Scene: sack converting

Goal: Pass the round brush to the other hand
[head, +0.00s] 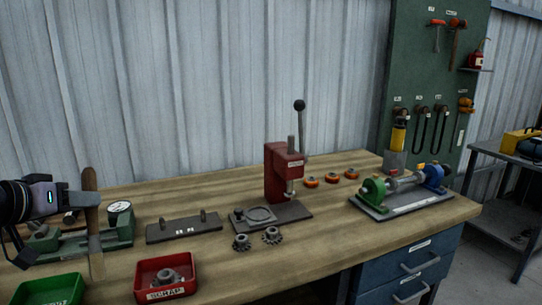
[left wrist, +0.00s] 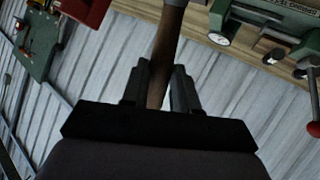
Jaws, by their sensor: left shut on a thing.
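My left gripper (head: 82,199) comes in from the left edge and is shut on the brush's brown upper part. In the left wrist view the brush (left wrist: 168,50) stands between the two dark fingers of my left gripper (left wrist: 160,85). The brush hides part of the green fixture behind it. My right gripper is in neither view.
A green fixture with a dial (head: 120,222) is behind the brush. A green tray (head: 48,290) and a red scrap tray (head: 167,292) with a gear are at the front. A red lever press (head: 283,172) stands mid-bench. The wooden bench (head: 300,240) is clear at front centre.

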